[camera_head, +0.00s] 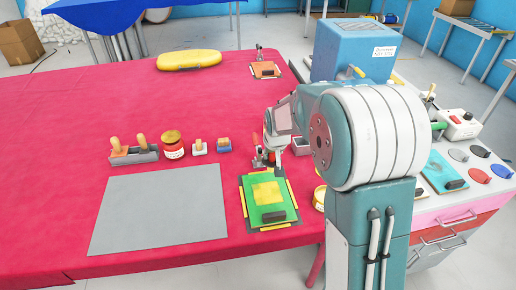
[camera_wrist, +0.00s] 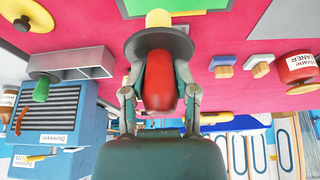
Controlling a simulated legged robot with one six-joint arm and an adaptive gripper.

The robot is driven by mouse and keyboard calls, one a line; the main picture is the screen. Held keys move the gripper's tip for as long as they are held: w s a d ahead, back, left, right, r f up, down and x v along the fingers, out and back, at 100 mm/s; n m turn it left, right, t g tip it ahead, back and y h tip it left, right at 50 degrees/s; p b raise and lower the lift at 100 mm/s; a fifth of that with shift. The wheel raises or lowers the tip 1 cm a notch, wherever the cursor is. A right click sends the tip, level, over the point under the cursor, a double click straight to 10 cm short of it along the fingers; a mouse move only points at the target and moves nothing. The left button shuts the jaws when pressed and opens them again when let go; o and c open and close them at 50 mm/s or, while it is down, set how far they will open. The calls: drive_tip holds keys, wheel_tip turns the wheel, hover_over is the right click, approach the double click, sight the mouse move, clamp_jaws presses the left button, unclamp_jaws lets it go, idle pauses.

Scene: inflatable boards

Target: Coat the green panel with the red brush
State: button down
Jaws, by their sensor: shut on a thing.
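The green panel (camera_head: 287,190) lies in a yellow-and-black edged frame near the front edge of the red table. A yellow square (camera_head: 266,192) is at its middle and a dark block (camera_head: 274,216) is at its near end. The panel also shows at the top of the wrist view (camera_wrist: 190,5). My gripper (camera_wrist: 160,100) is shut on the handle of the red brush (camera_wrist: 160,80). A dark disc and pale yellow tip show beyond the handle. In the head view my gripper (camera_head: 271,152) is just behind the panel's far edge; the brush is largely hidden there.
A grey sheet (camera_head: 160,208) lies left of the panel. Behind it stand a grey holder (camera_head: 145,157) with wooden handles, a red jar (camera_head: 173,150) and small brushes (camera_head: 199,150). A blue box (camera_head: 355,48) and a tool cart (camera_head: 450,216) are to the right. The table's left is clear.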

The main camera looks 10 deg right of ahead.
drive_tip(key=shift+r, duration=1.25)
drive_tip(key=shift+a+r, duration=0.25)
drive_tip(key=shift+a, duration=0.05)
drive_tip(key=shift+d, duration=0.2)
drive_tip(key=shift+a, duration=0.1)
